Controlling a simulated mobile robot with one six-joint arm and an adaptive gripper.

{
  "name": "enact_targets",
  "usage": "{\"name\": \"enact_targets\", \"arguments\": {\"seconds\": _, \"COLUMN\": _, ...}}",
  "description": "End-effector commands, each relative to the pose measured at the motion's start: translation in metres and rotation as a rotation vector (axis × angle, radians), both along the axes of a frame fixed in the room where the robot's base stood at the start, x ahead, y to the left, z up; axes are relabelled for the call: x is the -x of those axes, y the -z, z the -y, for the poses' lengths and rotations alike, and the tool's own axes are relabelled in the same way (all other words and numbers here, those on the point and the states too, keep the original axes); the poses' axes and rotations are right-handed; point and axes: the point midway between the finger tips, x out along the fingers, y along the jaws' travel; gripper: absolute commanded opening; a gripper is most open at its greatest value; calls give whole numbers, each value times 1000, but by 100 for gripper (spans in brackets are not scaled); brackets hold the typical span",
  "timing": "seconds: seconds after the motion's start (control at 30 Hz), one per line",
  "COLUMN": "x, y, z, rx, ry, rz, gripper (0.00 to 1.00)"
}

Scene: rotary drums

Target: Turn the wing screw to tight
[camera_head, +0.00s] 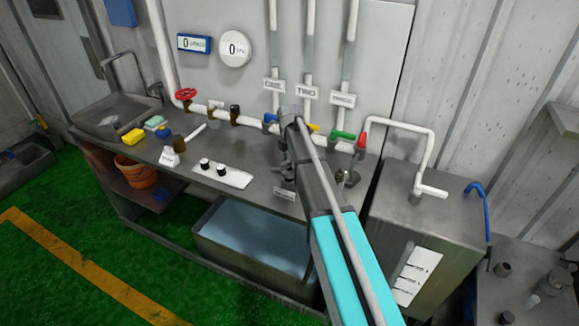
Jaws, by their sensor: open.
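My arm reaches up over the bench in the middle of the head view and covers part of its right half. My gripper (286,172) shows as small grey parts beside the arm, low over the front of the bench; it is open. Its fingertips are small and partly hidden. I cannot clearly make out the wing screw. A small grey metal fitting (348,177) stands on the bench just right of my arm, but I cannot tell whether it is the screw. A white label (285,193) sits at the bench's front edge, just below the gripper.
The grey bench (232,148) carries a white panel with black knobs (221,173), a yellow sponge (132,136) and a sink. Pipes with a red handwheel (186,95) and coloured valve handles run behind. A water tub (255,240) stands below; a metal cabinet (425,215) stands right.

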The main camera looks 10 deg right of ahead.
Motion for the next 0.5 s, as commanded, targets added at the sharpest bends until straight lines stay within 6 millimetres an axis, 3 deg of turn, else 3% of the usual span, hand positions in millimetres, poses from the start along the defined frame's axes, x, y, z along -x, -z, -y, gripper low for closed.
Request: {"name": "enact_targets", "arguments": {"seconds": 0.5, "x": 0, "y": 10, "z": 0, "rx": 0, "ry": 0, "rz": 0, "gripper": 57}}
